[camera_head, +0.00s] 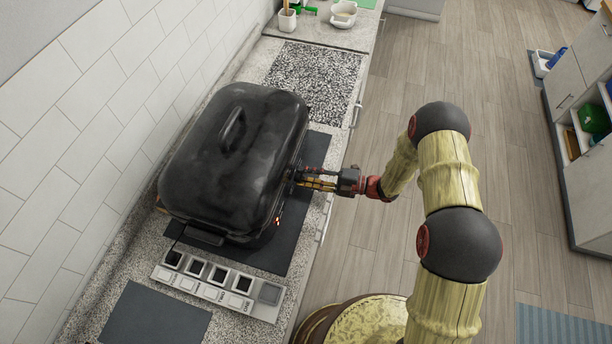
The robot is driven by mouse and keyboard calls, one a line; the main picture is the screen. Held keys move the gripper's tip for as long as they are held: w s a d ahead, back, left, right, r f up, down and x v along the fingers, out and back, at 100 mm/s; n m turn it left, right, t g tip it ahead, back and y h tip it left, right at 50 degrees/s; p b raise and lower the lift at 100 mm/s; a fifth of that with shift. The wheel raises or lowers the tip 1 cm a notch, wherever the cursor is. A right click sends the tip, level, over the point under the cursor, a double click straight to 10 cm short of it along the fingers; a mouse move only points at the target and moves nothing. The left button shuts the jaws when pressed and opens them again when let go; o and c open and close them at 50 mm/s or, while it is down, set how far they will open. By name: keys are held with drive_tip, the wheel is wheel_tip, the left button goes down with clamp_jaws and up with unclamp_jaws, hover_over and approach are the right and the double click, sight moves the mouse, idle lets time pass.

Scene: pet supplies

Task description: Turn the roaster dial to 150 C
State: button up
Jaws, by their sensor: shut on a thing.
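The roaster (225,165) is a large dark oblong pan with a domed, worn black lid and a handle on top. It sits on a dark mat on the counter against the tiled wall. My gripper (300,180) reaches in from the right, level with the roaster's right side. Its fingers are shut at that side, on what I take to be the dial. The dial itself is hidden by the fingers and lid, so its setting cannot be read. Small red-orange lights (277,220) glow low on the same side, below my gripper.
A pale rack with several dark compartments (214,292) stands on the counter in front of the roaster. A speckled mat (312,80) lies behind it, with a white cup (287,20) and bowl (343,13) farther back. The wooden floor (480,75) to the right is mostly clear.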

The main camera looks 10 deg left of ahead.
drive_tip(key=shift+w, duration=0.1)
drive_tip(key=o, duration=1.2)
drive_tip(key=shift+c, duration=0.2)
drive_tip(key=d, duration=1.2)
drive_tip(key=shift+r, duration=0.25)
